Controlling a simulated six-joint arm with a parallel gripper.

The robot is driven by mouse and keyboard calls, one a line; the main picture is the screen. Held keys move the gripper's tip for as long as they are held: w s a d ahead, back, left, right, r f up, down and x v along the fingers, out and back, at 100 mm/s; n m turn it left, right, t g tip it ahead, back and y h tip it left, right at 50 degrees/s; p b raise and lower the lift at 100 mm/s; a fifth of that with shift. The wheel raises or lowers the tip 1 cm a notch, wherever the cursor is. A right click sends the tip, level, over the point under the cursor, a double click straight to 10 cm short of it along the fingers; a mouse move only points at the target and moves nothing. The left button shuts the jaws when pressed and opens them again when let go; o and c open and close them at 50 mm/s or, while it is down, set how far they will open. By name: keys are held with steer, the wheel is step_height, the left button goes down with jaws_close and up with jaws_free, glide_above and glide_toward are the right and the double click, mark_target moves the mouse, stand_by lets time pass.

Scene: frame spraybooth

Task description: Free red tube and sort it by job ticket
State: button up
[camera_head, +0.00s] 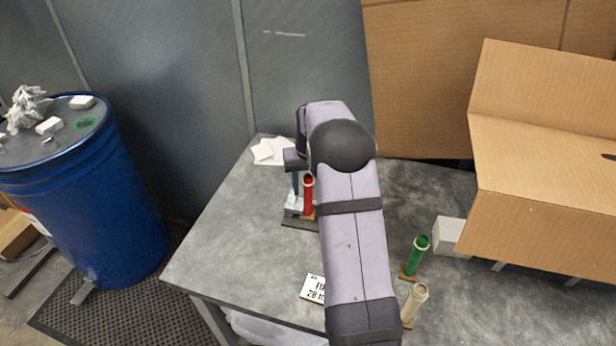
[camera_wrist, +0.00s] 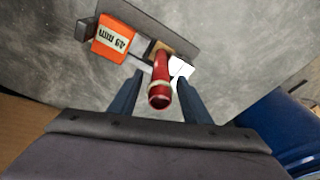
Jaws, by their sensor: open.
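The red tube (camera_head: 308,196) stands upright on a small dark base plate (camera_head: 294,223), partly hidden by my arm. In the wrist view the red tube (camera_wrist: 160,88) shows its open end towards the camera. My gripper (camera_wrist: 160,77) is open, with one finger on each side of the tube; I cannot tell whether either touches it. An orange block (camera_wrist: 114,39) labelled "43 mm", upside down in this view, sits on the plate beside the tube. The job ticket (camera_head: 313,287), a white card partly covered by my arm, lies at the table's front; "28 m" is readable.
A green tube (camera_head: 415,257) and a cream tube (camera_head: 414,302) stand on small bases right of my arm. A white block (camera_head: 449,236) and a large cardboard box (camera_head: 540,215) are further right. White papers (camera_head: 268,152) lie at the back. A blue drum (camera_head: 85,190) stands left.

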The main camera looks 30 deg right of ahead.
steer(key=shift+f, duration=0.25)
steer(key=c, duration=1.1)
steer(key=shift+o, duration=1.2)
steer(key=shift+c, duration=0.5)
steer(key=shift+s+d+r, duration=0.2)
steer(key=shift+s+d, duration=0.05)
steer(key=shift+d, duration=0.1)
steer(key=shift+a, duration=0.1)
steer(key=s+a+b, duration=0.1)
steer(key=s+a, duration=0.3)
steer(key=shift+s, duration=0.25)
